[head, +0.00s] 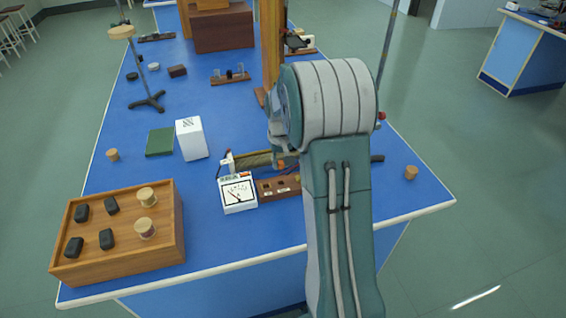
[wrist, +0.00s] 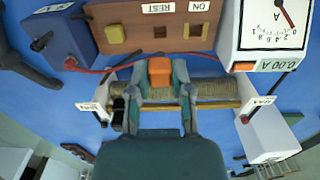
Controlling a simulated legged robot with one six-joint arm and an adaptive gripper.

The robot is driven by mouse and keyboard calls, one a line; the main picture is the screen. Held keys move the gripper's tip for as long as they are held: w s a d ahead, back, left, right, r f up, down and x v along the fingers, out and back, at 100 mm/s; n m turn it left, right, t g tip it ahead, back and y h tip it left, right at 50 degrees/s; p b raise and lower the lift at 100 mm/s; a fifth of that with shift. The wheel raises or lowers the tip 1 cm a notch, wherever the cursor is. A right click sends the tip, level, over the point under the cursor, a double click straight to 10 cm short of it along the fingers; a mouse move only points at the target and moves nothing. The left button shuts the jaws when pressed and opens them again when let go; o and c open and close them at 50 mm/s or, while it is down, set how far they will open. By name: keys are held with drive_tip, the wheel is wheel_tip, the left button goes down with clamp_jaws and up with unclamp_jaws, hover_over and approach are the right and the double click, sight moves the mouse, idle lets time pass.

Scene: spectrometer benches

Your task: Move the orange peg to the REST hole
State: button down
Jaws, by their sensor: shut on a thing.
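My gripper (wrist: 160,78) is shut on the orange peg (wrist: 160,71), which sits between its two fingertips in the wrist view. The peg is over or beside the wire-wound coil (wrist: 212,89); I cannot tell whether it touches it. The brown board (wrist: 137,15) carries REST and ON labels, seen upside down. The dark square REST hole (wrist: 160,32) looks empty, apart from the peg in the picture. The ON hole (wrist: 195,31) also looks empty. In the head view my arm partly hides the board (head: 266,196), and the orange peg (head: 281,163) shows only slightly.
A white meter (head: 238,194) reading 0.00 A stands beside the board. A dark blue box (wrist: 68,40) with a red wire is on its other side. A wooden tray (head: 120,258), a white box (head: 191,139) and a stand (head: 150,101) occupy the left bench.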

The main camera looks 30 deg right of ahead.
sight(281, 177)
drive_tip(key=shift+w+f, duration=0.1)
drive_tip(key=shift+f, duration=3.3)
drive_tip(key=shift+c, duration=2.3)
unclamp_jaws()
wheel_tip(281, 177, up, 11)
drive_tip(key=shift+r, duration=0.45)
